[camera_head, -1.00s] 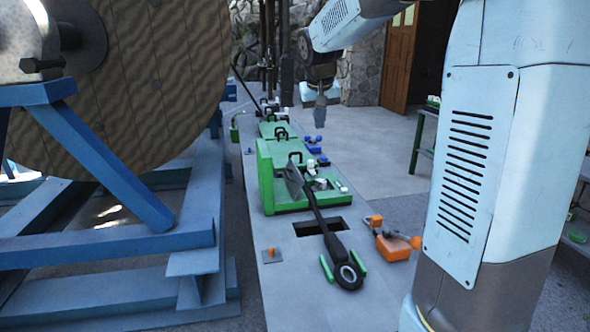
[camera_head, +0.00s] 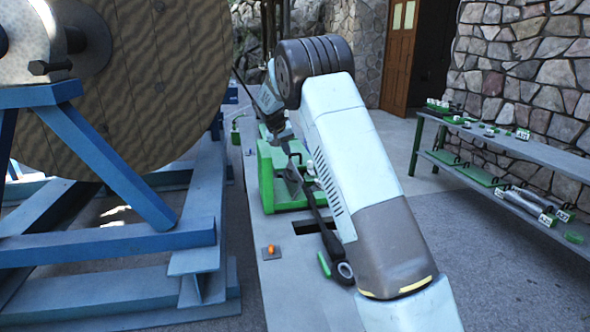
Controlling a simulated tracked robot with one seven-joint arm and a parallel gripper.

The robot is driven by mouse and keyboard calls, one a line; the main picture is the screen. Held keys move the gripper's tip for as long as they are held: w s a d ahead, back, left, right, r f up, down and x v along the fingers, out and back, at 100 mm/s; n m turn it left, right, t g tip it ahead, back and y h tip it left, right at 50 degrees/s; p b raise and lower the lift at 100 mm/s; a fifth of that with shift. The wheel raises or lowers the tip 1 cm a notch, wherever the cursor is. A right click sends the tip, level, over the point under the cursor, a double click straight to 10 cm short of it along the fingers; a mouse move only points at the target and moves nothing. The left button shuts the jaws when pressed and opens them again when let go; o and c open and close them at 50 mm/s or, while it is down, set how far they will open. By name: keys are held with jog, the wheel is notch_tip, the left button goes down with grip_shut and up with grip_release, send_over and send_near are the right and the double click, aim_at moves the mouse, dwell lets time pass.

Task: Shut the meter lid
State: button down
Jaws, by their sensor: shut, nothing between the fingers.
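A green fixture (camera_head: 266,180) with a raised upright side stands on the long grey bench. I cannot tell for sure whether this upright side is the meter lid; my arm covers the fixture's right part and most of what lies behind it. My arm reaches up from the lower right, bends at a dark elbow and comes down on the far side. My gripper (camera_head: 287,146) is small and partly hidden there, shut and empty, at or just above the fixture's top. I cannot tell whether it touches.
A long black lever (camera_head: 328,240) with a ring end lies over a dark slot in the bench. A small orange knob (camera_head: 271,250) sits nearby. The blue reel stand (camera_head: 110,240) and wooden reel (camera_head: 150,90) fill the left. A loaded shelf (camera_head: 500,146) stands right, with open floor between.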

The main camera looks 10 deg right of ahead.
aim_at(296, 173)
jog(key=x, duration=1.1)
jog(key=shift+w+a+f, duration=0.15)
jog(key=shift+w+a, duration=0.1)
